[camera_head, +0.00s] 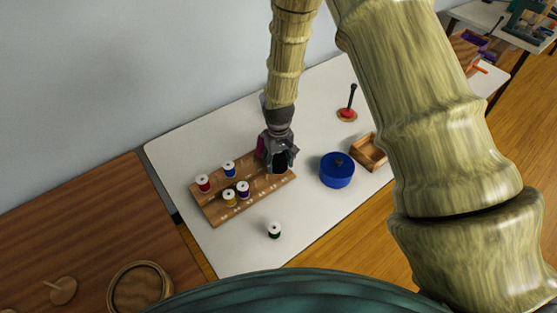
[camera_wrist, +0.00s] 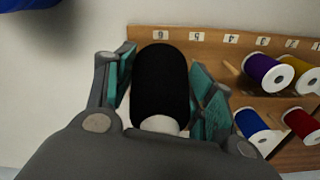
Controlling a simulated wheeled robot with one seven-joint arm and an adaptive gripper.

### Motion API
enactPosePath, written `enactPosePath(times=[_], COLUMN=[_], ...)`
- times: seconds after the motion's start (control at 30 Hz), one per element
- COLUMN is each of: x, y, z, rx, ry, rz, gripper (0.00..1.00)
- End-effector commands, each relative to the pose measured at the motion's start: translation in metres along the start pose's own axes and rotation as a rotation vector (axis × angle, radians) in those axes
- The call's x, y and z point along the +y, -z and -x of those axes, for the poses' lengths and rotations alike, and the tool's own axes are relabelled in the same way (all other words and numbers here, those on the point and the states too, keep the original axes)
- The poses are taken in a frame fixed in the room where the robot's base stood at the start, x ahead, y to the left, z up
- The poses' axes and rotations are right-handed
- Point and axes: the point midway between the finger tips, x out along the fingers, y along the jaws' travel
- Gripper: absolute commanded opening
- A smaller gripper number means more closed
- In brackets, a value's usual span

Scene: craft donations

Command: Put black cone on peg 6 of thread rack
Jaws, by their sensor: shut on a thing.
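My gripper (camera_head: 279,165) is shut on the black cone (camera_wrist: 160,82), over the right end of the wooden thread rack (camera_head: 258,194) in the head view. In the wrist view the cone lies between the two teal-padded fingers (camera_wrist: 160,95), its pale end toward the palm. The rack (camera_wrist: 215,52) has numbered labels along its edge; the 6 label (camera_wrist: 158,34) is just beyond the cone's dark end. Peg 6 is hidden by the cone or gripper. I cannot tell whether the cone touches the rack.
Red (camera_head: 203,183), blue (camera_head: 228,168), yellow (camera_head: 229,197) and purple (camera_head: 243,188) spools stand on the rack's left part. A green spool (camera_head: 274,231) stands in front. A blue round tin (camera_head: 336,171), wooden box (camera_head: 368,151) and red-based stand (camera_head: 347,113) are to the right.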

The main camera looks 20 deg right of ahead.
Motion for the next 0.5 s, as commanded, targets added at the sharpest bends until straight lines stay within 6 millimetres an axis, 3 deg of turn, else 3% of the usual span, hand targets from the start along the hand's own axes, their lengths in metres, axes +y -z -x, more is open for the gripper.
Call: enactPosePath(times=[0.5], x=[0.000], y=[0.000], z=[-0.013], rx=[-0.001], ry=[0.000], rz=[0.000], gripper=[0.28])
